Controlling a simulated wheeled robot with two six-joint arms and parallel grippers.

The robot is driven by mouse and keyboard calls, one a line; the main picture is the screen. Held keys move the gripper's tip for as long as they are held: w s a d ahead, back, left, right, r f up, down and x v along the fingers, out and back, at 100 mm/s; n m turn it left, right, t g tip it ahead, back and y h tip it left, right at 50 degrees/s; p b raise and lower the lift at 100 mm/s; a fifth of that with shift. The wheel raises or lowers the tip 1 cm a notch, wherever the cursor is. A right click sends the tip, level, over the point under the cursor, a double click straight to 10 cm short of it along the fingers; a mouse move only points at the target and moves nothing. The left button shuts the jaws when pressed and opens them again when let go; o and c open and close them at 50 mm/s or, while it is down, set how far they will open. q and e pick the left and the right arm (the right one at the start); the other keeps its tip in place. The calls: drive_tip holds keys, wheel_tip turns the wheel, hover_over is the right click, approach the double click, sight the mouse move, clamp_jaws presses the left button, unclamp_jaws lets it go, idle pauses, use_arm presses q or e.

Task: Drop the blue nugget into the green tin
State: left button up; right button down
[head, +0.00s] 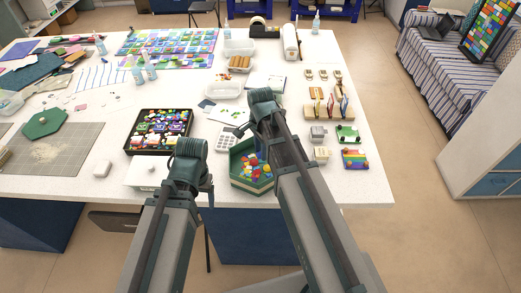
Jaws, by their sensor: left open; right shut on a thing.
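The green tin (236,182) is a six-sided green container near the table's front edge. Several red, yellow and blue pieces show in it. I cannot single out the blue nugget. My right gripper (243,130) is above and behind the tin in the picture, mostly hidden by its own wrist. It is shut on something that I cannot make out. My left gripper (208,190) is left of the tin, open, its fingers partly hidden by its wrist.
A white calculator (226,143) lies behind the tin. Small blocks and a rainbow piece (354,159) lie to the right. A green hexagonal piece (45,122) lies far left.

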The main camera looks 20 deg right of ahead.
drive_tip(key=shift+r, duration=0.1)
drive_tip(key=shift+c, duration=2.1)
unclamp_jaws()
drive_tip(key=shift+r, duration=0.15)
wheel_tip(320, 180, up, 14)
drive_tip(key=p, duration=1.4)
drive_tip(key=shift+f, duration=0.25)
drive_tip(key=shift+f, duration=0.15)
drive_tip(key=s+a+f+n+h+b, duration=0.1)
drive_tip(key=s+a+f+n+b, duration=0.9)
drive_tip(key=s+f+n+b, duration=0.4)
drive_tip(key=f+n+b, duration=0.1)
drive_tip(key=n, duration=0.3)
drive_tip(key=shift+s+a+n, duration=0.15)
drive_tip(key=shift+a+n, duration=0.1)
drive_tip(key=shift+n, duration=0.05)
